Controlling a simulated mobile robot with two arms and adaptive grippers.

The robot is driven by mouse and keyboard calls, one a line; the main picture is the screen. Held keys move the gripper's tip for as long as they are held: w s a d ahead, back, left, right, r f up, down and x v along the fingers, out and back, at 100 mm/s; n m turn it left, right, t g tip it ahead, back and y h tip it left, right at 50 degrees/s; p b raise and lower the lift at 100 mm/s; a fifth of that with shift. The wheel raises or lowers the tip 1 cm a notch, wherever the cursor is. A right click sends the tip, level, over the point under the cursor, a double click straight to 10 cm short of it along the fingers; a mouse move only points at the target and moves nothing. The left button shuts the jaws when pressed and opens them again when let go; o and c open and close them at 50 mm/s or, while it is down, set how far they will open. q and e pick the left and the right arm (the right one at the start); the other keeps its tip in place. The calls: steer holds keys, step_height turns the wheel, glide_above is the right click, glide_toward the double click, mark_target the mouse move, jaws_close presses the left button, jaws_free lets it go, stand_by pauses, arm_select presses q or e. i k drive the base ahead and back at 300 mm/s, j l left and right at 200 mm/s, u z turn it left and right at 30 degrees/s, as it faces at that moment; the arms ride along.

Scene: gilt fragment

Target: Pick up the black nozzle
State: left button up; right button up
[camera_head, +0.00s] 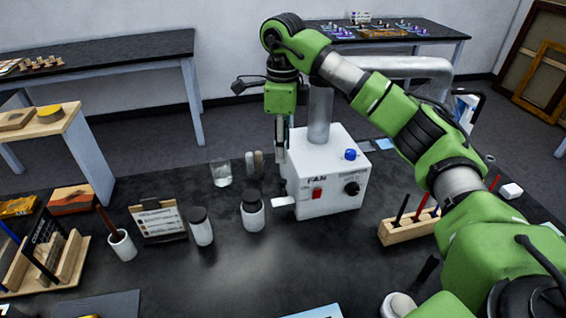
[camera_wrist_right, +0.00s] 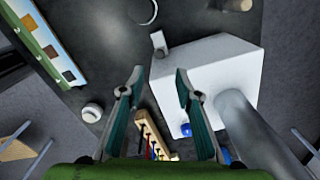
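I cannot pick out the black nozzle with certainty. A dark, elongated object (camera_head: 427,269) lies on the black table at the front right in the head view, partly hidden by my right arm; I cannot tell whether it is the nozzle. My right gripper (camera_head: 281,134) points down by the left side of the white fan box (camera_head: 328,190), far from that object. In the right wrist view my right gripper (camera_wrist_right: 160,74) is open, with nothing between its fingers, and the fan box (camera_wrist_right: 215,65) is beyond them. My left gripper is not in view.
The fan box carries a grey pipe (camera_head: 320,115). Black-lidded jars (camera_head: 253,212), a clear glass (camera_head: 221,174) and a small clipboard (camera_head: 159,222) stand left of it. A wooden rack (camera_head: 408,225) holds pens at the right. The table's front middle (camera_head: 270,275) is clear.

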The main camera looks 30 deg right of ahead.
mark_target(433, 262)
steer(key=k, duration=2)
